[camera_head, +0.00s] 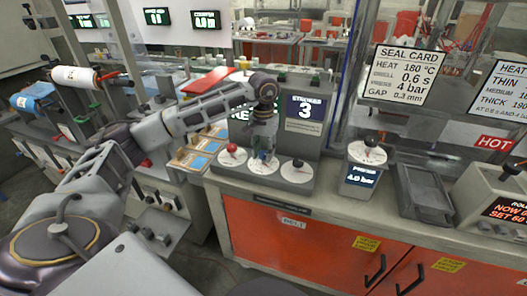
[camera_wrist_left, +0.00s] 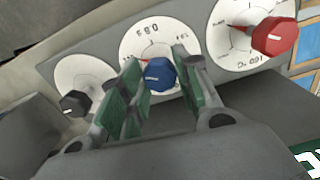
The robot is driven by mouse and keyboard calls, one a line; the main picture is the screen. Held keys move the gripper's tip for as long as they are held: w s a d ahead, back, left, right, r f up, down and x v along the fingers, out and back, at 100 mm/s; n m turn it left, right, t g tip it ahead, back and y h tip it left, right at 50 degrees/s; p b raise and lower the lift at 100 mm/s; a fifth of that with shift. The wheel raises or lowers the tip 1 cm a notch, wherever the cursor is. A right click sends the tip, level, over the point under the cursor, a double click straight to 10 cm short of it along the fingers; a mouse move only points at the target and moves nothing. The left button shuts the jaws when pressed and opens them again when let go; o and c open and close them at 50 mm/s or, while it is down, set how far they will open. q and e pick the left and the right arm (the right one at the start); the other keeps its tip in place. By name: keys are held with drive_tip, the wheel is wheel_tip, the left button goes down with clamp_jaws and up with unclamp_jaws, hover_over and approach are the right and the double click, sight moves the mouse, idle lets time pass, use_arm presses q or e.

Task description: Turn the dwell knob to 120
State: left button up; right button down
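A grey sealing machine panel carries three dials. A red knob (camera_head: 232,148) is on the left and a black knob (camera_head: 298,163) on the right in the head view. The blue knob (camera_wrist_left: 160,73) is on the middle white dial (camera_wrist_left: 150,47); no knob is clearly labelled dwell. The wrist view shows the row reversed, with the black knob (camera_wrist_left: 74,103) left and the red knob (camera_wrist_left: 274,37) right. My left gripper (camera_head: 264,150), also in the wrist view (camera_wrist_left: 158,88), is open, its green-padded fingers either side of the blue knob with slight gaps. My right gripper is not in view.
A screen (camera_head: 305,110) above the dials shows a large 3. A pressure unit (camera_head: 361,172) with its own knob and a grey tray (camera_head: 422,190) stand to the right. A seal card (camera_head: 403,75) hangs behind. Orange cabinet doors (camera_head: 300,237) are below.

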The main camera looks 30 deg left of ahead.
sight(263, 153)
use_arm(q)
drive_tip(key=o, duration=0.4)
wheel_tip(263, 153, up, 12)
idle(0.9)
idle(0.7)
